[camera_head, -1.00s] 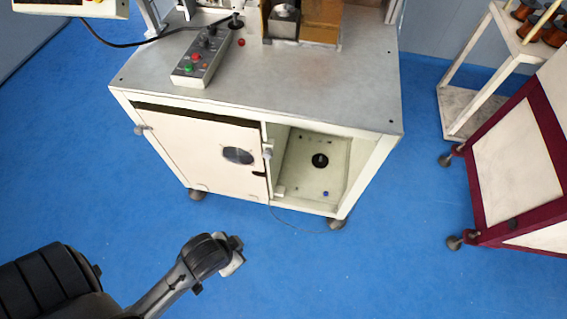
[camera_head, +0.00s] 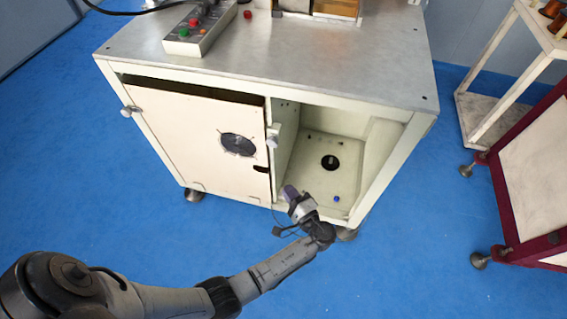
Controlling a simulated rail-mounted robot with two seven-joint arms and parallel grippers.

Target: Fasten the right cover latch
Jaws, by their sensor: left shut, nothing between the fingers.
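The cream cover (camera_head: 190,140) stands at the front left of the machine's cabinet, with a dark gap along its top edge. The right cover latch (camera_head: 273,133) is a small pale knob at the cover's upper right edge, beside the open bay. Whether it is turned is too small to tell. The left latch (camera_head: 130,111) is a grey knob at the upper left edge. My left gripper (camera_head: 290,194) is shut and empty. It shows below the right latch, in front of the cover's lower right corner, apart from the latch. My right gripper is not in view.
The open bay (camera_head: 350,150) holds a black round part (camera_head: 329,162) and a small blue item (camera_head: 337,199). A control box (camera_head: 198,32) lies on the metal top (camera_head: 330,65). A maroon-framed cart (camera_head: 508,205) stands at the right.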

